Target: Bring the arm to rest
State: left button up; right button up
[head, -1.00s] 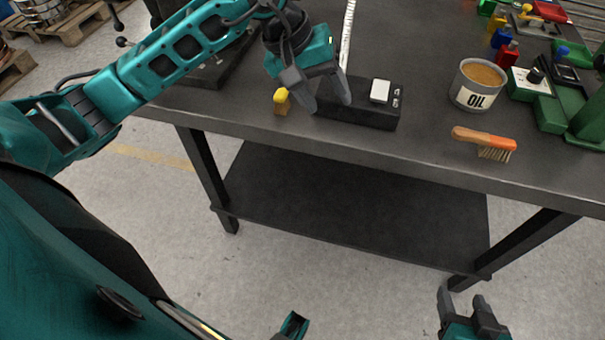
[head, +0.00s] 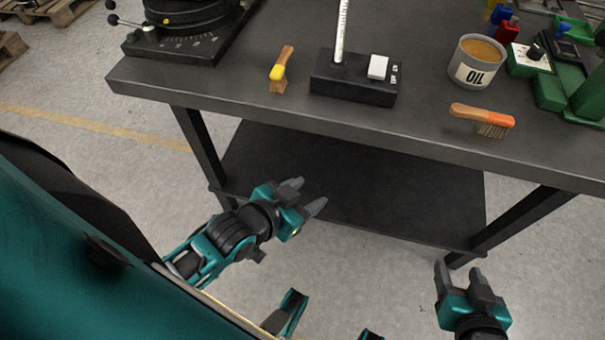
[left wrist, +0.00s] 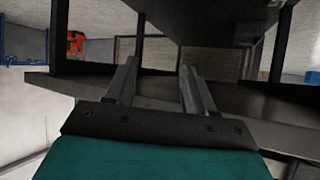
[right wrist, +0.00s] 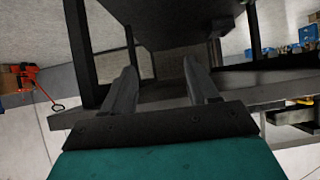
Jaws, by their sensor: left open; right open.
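My left gripper (head: 304,196) is open and empty in the head view, low in front of the workbench and below its top. Its two fingers point to the upper right, over the lower shelf as seen from the head. In the left wrist view its fingers (left wrist: 158,88) stand apart with nothing between them. My right gripper (head: 462,275) is open and empty at the lower right of the head view, in front of the table's right leg. In the right wrist view its fingers (right wrist: 160,88) are apart with nothing between them.
The dark workbench (head: 220,95) has a lower shelf (head: 350,180). The floor in front is free.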

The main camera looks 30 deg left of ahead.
pick_arm(q)
jog(key=shift+s+f+n+g, duration=0.3)
jog(key=shift+s+f+n, duration=0.1)
jog(key=shift+s+f, duration=0.1)
pick_arm(e)
jog(key=shift+s, duration=0.1)
jog(key=shift+f, duration=0.1)
pick_arm(q)
jog(key=shift+y, duration=0.4)
jog(key=shift+s+a+r+p, duration=0.15)
jog(key=shift+a+r+p, duration=0.35)
jog(key=shift+p, duration=0.55)
jog(key=shift+s+a+r+p, duration=0.2)
jog(key=shift+r+p, duration=0.5)
jog(key=shift+p, duration=0.4)
jog(key=shift+s+a+r+p, duration=0.15)
jog(key=shift+a+r+p, duration=0.15)
jog(key=shift+r+p, duration=0.55)
pick_arm(e)
jog(key=shift+h, duration=0.4)
jog(key=shift+s+d+r, duration=0.3)
jog(key=shift+d+r, duration=0.25)
jog(key=shift+r, duration=0.3)
jog(key=shift+s+d+r, duration=0.3)
jog(key=shift+d+r, duration=0.25)
jog(key=shift+r, duration=0.3)
